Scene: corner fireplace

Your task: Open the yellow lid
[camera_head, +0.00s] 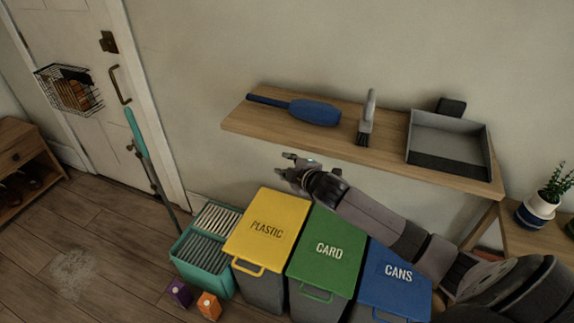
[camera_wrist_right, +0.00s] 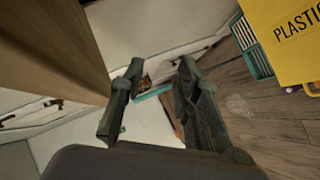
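The yellow lid (camera_head: 266,229), marked PLASTIC, lies shut on the leftmost of three grey bins in the head view. Its yellow handle (camera_head: 248,268) is at the front edge. My right gripper (camera_head: 289,165) is above and behind the lid's back edge, near the wall, apart from the lid. In the right wrist view the right gripper (camera_wrist_right: 158,80) has its fingers spread with nothing between them, and part of the yellow lid (camera_wrist_right: 290,45) shows at the upper right. My left gripper is not in view.
A green CARD lid (camera_head: 328,247) and a blue CANS lid (camera_head: 397,278) sit to the right. A wooden shelf (camera_head: 390,150) with a duster, brush and dustpan (camera_head: 448,135) is above my right arm. A teal crate (camera_head: 205,250) and small purple and orange boxes (camera_head: 208,305) stand left of the bins.

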